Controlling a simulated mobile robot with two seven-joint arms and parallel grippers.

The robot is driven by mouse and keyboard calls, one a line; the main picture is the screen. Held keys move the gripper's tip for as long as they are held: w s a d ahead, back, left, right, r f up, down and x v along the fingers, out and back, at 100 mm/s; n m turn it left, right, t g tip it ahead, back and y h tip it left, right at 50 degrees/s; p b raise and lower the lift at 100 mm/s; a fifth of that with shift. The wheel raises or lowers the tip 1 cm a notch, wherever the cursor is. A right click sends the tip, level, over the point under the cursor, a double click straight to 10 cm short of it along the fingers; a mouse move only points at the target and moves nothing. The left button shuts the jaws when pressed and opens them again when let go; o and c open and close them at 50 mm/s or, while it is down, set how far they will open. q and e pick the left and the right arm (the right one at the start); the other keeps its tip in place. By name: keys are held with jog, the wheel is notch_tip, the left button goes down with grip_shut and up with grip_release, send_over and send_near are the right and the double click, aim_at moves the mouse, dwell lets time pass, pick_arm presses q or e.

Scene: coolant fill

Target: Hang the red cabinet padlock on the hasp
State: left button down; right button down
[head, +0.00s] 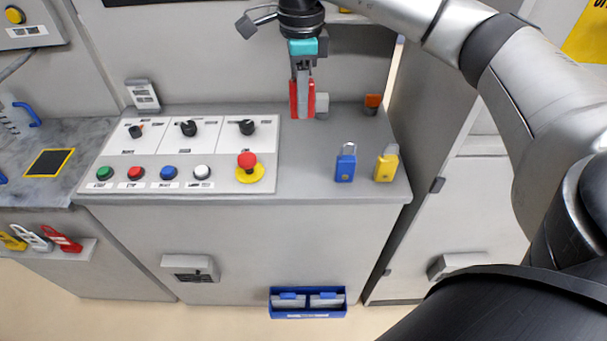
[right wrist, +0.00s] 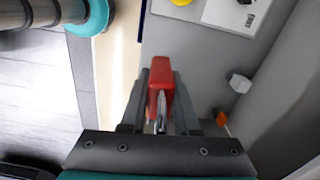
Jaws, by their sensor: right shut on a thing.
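The red padlock (head: 294,98) is in my right gripper (head: 302,97), above the back of the grey console top in the head view. A grey finger covers the padlock's middle there. In the right wrist view the red body (right wrist: 160,80) sits between the fingers of the right gripper (right wrist: 160,108), its metal shackle partly showing towards the palm. I cannot tell for certain which fitting is the hasp. A small grey box (head: 190,267) is on the console front, and another pale fitting (head: 460,265) is on the right cabinet. My left gripper is out of view.
A blue padlock (head: 346,163) and a yellow padlock (head: 386,163) stand on the console's right side. A button panel (head: 180,158) fills the left. A blue bin (head: 308,302) is low in front.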

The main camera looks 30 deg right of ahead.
jog(key=shift+w+d+r+m, duration=0.2)
jog(key=shift+d+m, duration=0.15)
jog(key=shift+m, duration=0.35)
notch_tip(320, 180, down, 20)
jog(key=shift+r, duration=0.15)
jog(key=shift+b, duration=0.35)
jog(key=shift+f, duration=0.25)
jog(key=c, duration=0.7)
grip_release()
jog(key=shift+o, duration=0.2)
jog(key=shift+r, duration=0.1)
